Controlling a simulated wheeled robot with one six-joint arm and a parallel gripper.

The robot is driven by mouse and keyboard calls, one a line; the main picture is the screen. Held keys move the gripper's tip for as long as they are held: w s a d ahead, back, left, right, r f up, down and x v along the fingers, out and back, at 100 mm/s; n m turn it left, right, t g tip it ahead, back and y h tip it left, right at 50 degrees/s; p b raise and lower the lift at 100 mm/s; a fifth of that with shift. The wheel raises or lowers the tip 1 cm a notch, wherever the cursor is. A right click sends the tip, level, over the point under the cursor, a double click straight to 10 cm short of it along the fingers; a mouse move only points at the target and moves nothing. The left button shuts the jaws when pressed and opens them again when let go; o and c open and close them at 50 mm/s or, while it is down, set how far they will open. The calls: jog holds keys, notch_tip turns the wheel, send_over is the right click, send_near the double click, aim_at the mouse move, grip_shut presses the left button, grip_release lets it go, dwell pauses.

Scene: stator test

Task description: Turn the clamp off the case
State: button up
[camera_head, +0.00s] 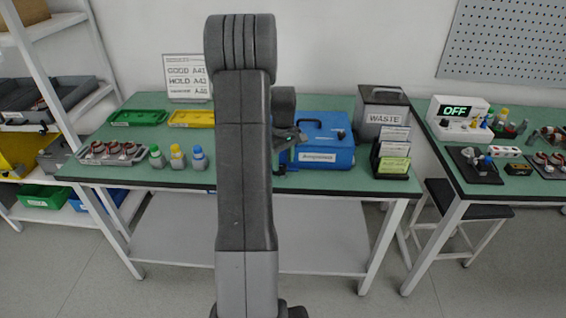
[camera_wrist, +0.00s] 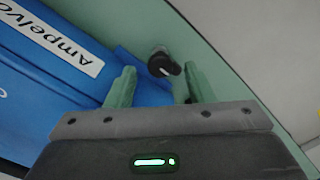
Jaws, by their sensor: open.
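The blue case (camera_head: 325,152) stands on the green-topped table, with a black handle on its lid and a white label on its front. In the wrist view the case (camera_wrist: 40,90) fills the left side. The clamp (camera_wrist: 163,65), a black knob with a short lever on a pale round base, shows beside the case over the green surface. My gripper (camera_wrist: 159,69) is open, with its two green fingertips on either side of the clamp in the picture. I cannot tell whether they touch it. In the head view my arm hides part of the case's left end.
A grey waste bin (camera_head: 383,112) and a black rack of cards (camera_head: 392,157) stand right of the case. Green (camera_head: 138,117) and yellow (camera_head: 191,118) trays and several capped bottles (camera_head: 177,157) are on the left. A second table (camera_head: 480,182) with an OFF display (camera_head: 455,111) is at right.

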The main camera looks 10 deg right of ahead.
aim_at(283, 166)
notch_tip(283, 166, up, 12)
jog(key=shift+r, duration=0.25)
jog(key=shift+f, duration=0.1)
notch_tip(283, 166, down, 14)
jog(key=shift+r, duration=0.1)
dwell(0.7)
jog(key=shift+r, duration=0.15)
